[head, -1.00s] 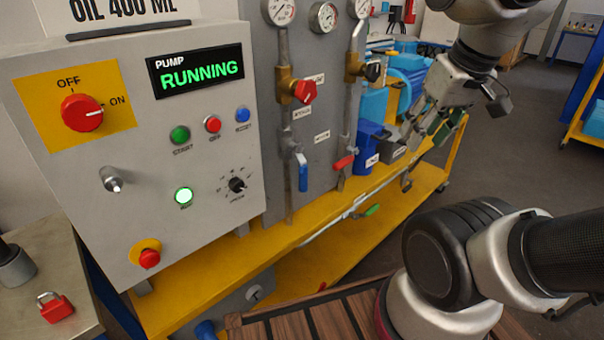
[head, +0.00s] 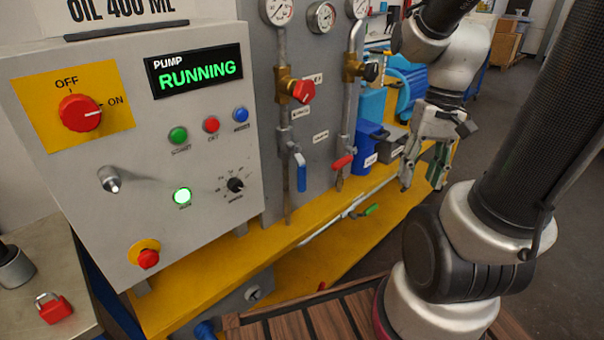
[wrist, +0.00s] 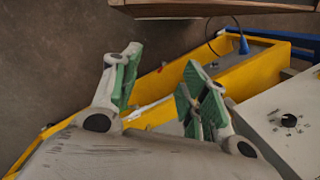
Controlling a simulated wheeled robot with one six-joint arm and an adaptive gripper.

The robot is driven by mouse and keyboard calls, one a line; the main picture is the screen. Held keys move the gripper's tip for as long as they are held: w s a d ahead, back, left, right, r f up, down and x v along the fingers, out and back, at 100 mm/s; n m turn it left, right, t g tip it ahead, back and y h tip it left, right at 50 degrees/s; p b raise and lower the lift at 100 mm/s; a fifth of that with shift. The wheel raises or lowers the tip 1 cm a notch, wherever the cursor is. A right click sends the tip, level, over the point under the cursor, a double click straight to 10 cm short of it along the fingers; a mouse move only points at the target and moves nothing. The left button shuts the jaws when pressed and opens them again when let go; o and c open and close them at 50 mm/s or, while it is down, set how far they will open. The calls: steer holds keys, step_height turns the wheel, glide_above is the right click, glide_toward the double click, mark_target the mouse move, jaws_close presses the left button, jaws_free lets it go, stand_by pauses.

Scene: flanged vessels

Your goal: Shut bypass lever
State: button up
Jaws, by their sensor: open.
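Three lever handles show in the head view, and their labels are too small to read, so I cannot tell which is the bypass. A blue lever (head: 301,172) hangs down on the left pipe. A red lever (head: 343,162) sits at a slant on the right pipe. A green lever (head: 371,209) is on the low pipe along the yellow bench. My gripper (head: 422,186) is open and empty, pointing down, to the right of the green lever and apart from all three. Its green-padded fingers also show in the wrist view (wrist: 162,66).
The control cabinet (head: 215,130) with a lit RUNNING display stands at left. Red (head: 303,91) and black (head: 371,72) valve knobs sit above the levers. A blue pump unit (head: 405,85) stands behind my gripper. The yellow bench (head: 200,285) runs below; floor at right is open.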

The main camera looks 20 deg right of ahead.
steer(key=a+f+m+g+y, duration=0.3)
steer(key=a+f+m+y, duration=0.3)
steer(key=f, duration=0.3)
steer(key=m+t+y, duration=0.8)
steer(key=m+t, duration=0.5)
steer(key=m, duration=0.2)
glide_toward(302, 173)
steer(key=w+a+f, duration=0.1)
steer(key=w+a, duration=0.1)
steer(key=w, duration=0.1)
steer(key=shift+n, duration=0.3)
steer(key=x, duration=0.6)
steer(key=shift+s, duration=0.15)
steer(key=shift+w+a, duration=0.35)
steer(key=shift+a, duration=0.15)
jaws_close()
